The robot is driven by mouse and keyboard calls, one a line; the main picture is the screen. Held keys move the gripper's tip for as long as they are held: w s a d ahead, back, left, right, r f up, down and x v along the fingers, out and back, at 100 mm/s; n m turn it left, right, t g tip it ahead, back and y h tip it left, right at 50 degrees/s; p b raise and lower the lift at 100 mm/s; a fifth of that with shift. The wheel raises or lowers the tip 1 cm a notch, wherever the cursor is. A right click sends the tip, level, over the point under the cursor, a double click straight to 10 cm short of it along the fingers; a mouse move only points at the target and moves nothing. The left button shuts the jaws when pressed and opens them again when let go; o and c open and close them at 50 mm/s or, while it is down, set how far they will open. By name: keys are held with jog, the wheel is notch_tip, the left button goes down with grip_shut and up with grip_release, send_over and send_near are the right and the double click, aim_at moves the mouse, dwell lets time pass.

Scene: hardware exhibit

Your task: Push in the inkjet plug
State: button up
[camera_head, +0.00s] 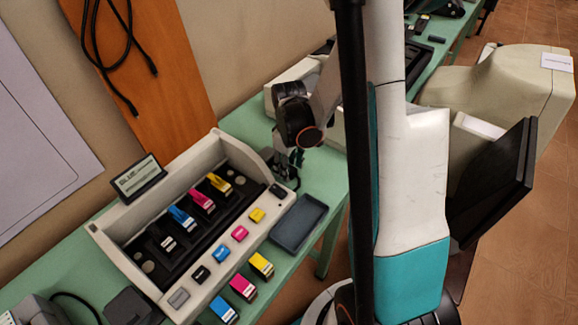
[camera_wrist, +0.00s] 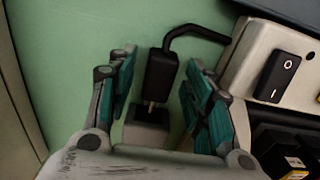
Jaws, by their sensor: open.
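The black inkjet plug (camera_wrist: 161,76) lies in the middle of the wrist view, its cable bending up and right toward the printer. Its metal pins show between its body and a small grey socket block (camera_wrist: 147,131); how deep they reach is unclear. My gripper (camera_wrist: 158,63) is open, with one teal-padded finger on each side of the plug and gaps between. In the head view my gripper (camera_head: 289,165) hangs low over the table beyond the printer's right end. Plug and socket are hard to make out there. The inkjet printer (camera_head: 118,232) stands on the table with its front open.
The printer's power switch (camera_wrist: 280,77) is close to my right finger. Coloured cartridges (camera_head: 202,200) sit in the printer, and several more lie in front of it. A blue-grey tray (camera_head: 299,222) lies beside it on the green table (camera_head: 325,172). Beige machines (camera_head: 500,88) stand at the right.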

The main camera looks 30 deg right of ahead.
grip_shut()
jog(key=shift+w+a, duration=0.3)
jog(key=shift+w, duration=0.5)
jog(key=shift+w+a, duration=0.25)
jog(key=shift+w, duration=0.55)
jog(key=shift+r, duration=0.1)
grip_release()
jog(key=shift+w, duration=0.1)
notch_tip(320, 180, up, 12)
jog(key=shift+a, duration=0.1)
